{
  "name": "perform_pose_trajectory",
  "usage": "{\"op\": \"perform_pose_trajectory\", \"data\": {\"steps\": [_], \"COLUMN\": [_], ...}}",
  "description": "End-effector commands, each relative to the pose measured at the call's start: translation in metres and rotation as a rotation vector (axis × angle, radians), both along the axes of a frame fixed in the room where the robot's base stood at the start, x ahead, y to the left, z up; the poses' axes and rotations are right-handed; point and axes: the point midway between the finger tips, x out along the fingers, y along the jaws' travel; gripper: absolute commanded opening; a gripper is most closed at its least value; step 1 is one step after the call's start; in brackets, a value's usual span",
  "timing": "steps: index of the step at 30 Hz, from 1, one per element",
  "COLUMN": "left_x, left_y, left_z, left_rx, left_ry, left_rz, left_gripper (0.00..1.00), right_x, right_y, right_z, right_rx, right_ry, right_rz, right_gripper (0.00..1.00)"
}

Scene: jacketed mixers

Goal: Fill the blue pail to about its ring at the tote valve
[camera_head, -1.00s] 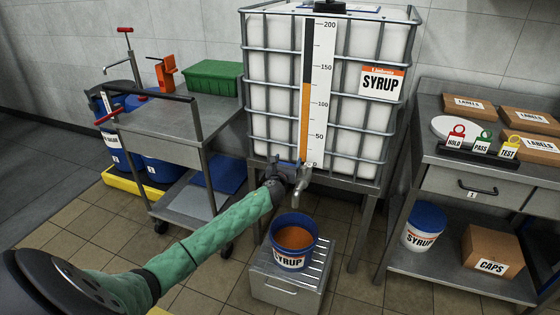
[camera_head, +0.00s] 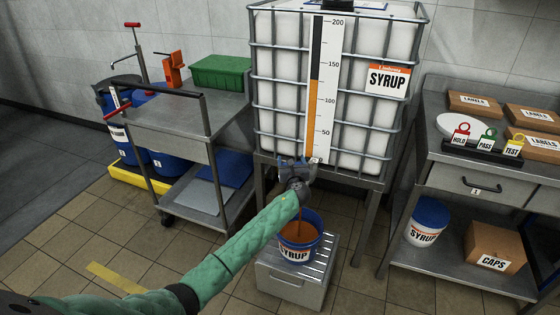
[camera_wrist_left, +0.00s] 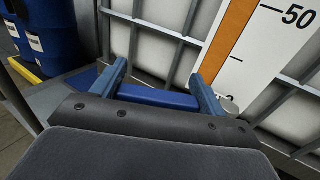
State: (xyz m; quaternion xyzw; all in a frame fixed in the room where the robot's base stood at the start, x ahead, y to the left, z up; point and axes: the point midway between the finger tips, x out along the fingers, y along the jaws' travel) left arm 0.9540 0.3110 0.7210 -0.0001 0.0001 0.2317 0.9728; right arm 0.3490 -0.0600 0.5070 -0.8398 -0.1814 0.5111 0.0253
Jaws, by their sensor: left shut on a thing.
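The blue pail (camera_head: 298,252), labelled SYRUP, stands upright on a metal step under the tote (camera_head: 350,100). Orange-brown syrup (camera_head: 299,231) falls as a stream into it, and brown syrup shows inside below the rim. My forearm covers part of the pail, and I cannot make out its ring. My left gripper (camera_head: 294,163) is at the tote valve, hiding most of the valve and its spout. In the left wrist view, the gripper (camera_wrist_left: 160,85) is shut on the blue valve handle (camera_wrist_left: 158,97), which lies between its two fingers. My right gripper is not in view.
The metal step (camera_head: 290,286) is directly below the valve. A cart (camera_head: 178,135) with a green bin (camera_head: 217,72) stands to the left. A bench (camera_head: 480,185) with a lidded SYRUP pail (camera_head: 426,222) and a CAPS box (camera_head: 494,248) stands right. The front floor is open.

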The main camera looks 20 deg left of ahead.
Motion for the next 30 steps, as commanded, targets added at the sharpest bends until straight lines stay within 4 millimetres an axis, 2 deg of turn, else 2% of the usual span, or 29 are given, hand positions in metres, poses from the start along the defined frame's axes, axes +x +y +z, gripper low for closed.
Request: {"op": "perform_pose_trajectory", "data": {"steps": [11,12,14,15,24,30], "left_x": [0.000,0.000,0.000,0.000,-0.001,-0.021], "left_y": [-0.003,-0.003,-0.004,-0.003,-0.005,-0.015], "left_z": [-0.001,-0.001,-0.001,-0.001,0.000,-0.001], "left_rx": [0.002,0.002,0.001,0.002,0.001,0.000], "left_ry": [0.002,0.002,0.002,0.001,0.000,0.000], "left_rz": [0.005,0.004,0.004,0.004,0.004,0.003], "left_gripper": [0.32,0.81,0.93,0.95,0.95,0.95], "right_x": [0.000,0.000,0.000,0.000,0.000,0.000], "right_y": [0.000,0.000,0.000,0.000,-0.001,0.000], "right_z": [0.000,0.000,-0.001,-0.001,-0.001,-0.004], "right_rx": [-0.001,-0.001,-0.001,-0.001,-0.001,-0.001], "right_ry": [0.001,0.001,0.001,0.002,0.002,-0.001], "right_rz": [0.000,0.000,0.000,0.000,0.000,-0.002], "right_gripper": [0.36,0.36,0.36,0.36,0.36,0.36]}}
